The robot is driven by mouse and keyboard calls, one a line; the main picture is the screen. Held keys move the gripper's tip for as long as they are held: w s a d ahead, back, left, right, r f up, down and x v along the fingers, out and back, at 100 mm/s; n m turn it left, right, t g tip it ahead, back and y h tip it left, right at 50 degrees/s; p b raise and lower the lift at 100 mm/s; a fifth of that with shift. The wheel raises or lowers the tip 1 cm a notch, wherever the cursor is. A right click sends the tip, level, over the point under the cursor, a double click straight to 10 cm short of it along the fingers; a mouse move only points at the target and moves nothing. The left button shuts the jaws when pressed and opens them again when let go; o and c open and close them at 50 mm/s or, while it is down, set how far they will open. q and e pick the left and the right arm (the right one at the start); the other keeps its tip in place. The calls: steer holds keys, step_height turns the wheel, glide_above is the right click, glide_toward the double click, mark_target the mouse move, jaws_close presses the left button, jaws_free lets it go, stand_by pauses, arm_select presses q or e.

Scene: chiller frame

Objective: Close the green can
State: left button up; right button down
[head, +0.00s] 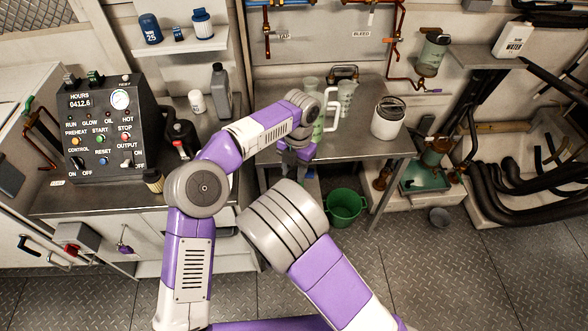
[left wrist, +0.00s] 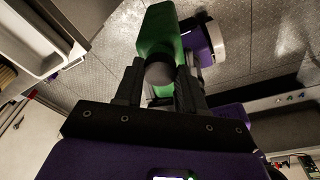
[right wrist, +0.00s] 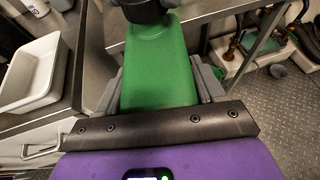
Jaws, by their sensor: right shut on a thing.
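The green can (right wrist: 158,70) fills the middle of the right wrist view. My right gripper (right wrist: 160,88) is shut on its body, one finger on each side. The can also shows in the left wrist view (left wrist: 160,28), with a dark round cap (left wrist: 160,73) at its near end. My left gripper (left wrist: 160,82) has a finger on each side of the cap, very close to it; whether it grips the cap is unclear. In the head view my left gripper (head: 297,158) points down in front of the bench. My arm hides the can and my right gripper there.
A steel bench (head: 365,147) holds clear jugs and a white jar (head: 388,118). A control box (head: 105,130) stands on the left counter. A green bucket (head: 345,207) is on the floor. A white tray (right wrist: 32,72) shows left in the right wrist view.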

arm_select(q)
steer(key=o, duration=0.4)
steer(key=shift+r, duration=2.25)
steer(key=shift+c, duration=0.3)
